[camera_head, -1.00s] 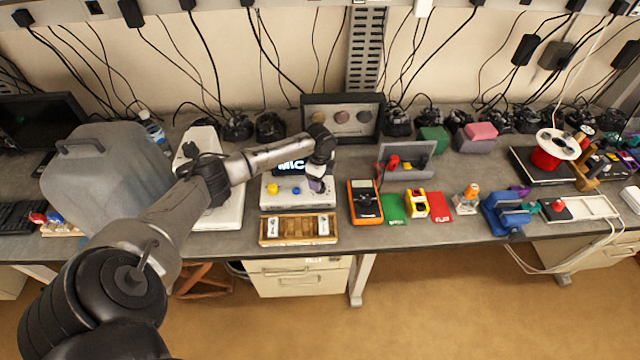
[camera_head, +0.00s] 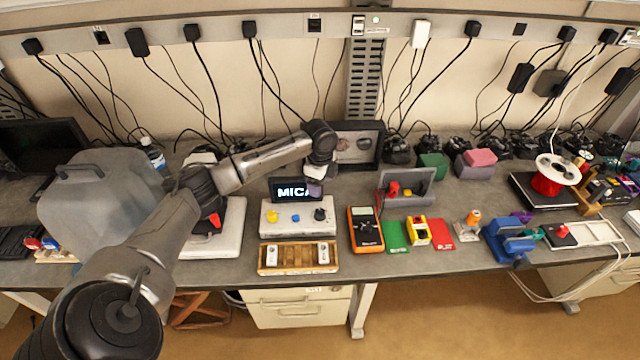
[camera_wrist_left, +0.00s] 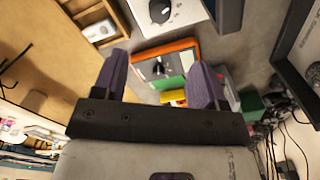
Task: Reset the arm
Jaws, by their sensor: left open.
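My left arm reaches in from the left in the head view, and its gripper (camera_head: 315,187) hangs above the bench by the small screen reading "MIC" (camera_head: 290,190). In the left wrist view the two purple fingers of the left gripper (camera_wrist_left: 160,88) stand apart with nothing between them touching. Beyond the fingers, lower down, lie the orange multimeter (camera_wrist_left: 165,62) and a green card (camera_wrist_left: 172,83). A white control box (camera_head: 297,228) with yellow, blue and black knobs sits below the gripper. My right gripper does not show.
A grey case (camera_head: 95,200) stands on the left of the bench. A wooden tray (camera_head: 298,270) lies at the front edge. The multimeter (camera_head: 366,230), a red card (camera_head: 439,233) and a blue vise (camera_head: 508,240) line the right side. A framed display (camera_head: 368,150) stands behind.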

